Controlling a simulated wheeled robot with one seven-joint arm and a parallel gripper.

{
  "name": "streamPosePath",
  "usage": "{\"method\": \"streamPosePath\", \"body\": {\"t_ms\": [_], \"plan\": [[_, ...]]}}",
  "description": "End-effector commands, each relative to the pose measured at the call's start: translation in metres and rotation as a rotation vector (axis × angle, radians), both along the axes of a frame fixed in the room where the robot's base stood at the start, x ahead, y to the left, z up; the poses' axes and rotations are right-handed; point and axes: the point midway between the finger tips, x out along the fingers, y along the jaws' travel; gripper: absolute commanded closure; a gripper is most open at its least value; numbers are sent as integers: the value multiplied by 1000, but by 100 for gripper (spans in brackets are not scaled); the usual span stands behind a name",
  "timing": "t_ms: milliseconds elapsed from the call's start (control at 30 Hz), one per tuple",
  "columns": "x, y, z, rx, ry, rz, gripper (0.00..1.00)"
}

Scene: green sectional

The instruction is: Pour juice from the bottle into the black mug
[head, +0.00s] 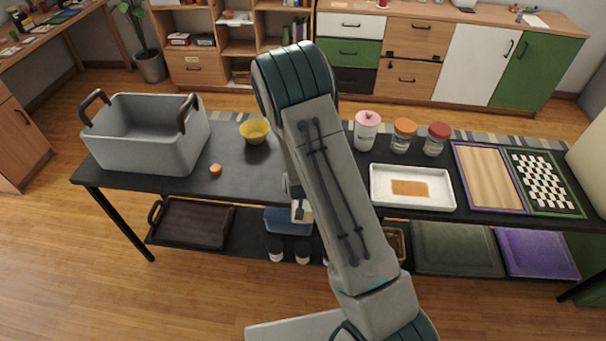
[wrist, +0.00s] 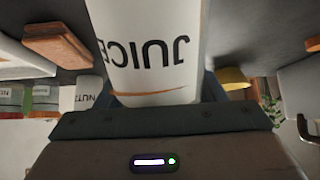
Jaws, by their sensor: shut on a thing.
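The white juice bottle (wrist: 152,45) fills the upper middle of the wrist view, its "JUICE" lettering upside down in the picture. My gripper (wrist: 160,98) is shut on it, with a finger at each side. The fingertips are partly hidden behind the bottle. I cannot tell whether the bottle touches the table. The black mug shows in neither view; my arm may hide it.
The dark table (head: 245,185) holds a grey bin (head: 140,150), a yellow bowl (head: 255,131) and a small orange item (head: 215,169) on the left. On the right are a white tray (head: 445,200), several lidded jars (head: 403,137) and a checkered board (head: 545,180).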

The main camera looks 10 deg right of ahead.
Motion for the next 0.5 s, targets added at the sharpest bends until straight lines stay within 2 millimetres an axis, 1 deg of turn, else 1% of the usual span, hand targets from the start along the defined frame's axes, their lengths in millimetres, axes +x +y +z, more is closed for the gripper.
{"method": "streamPosePath", "body": {"t_ms": [300, 500], "plan": [[0, 0, 1, 1, 4, 0, 75], [-3, 0, 3, 12, 52, -1, 75]]}}
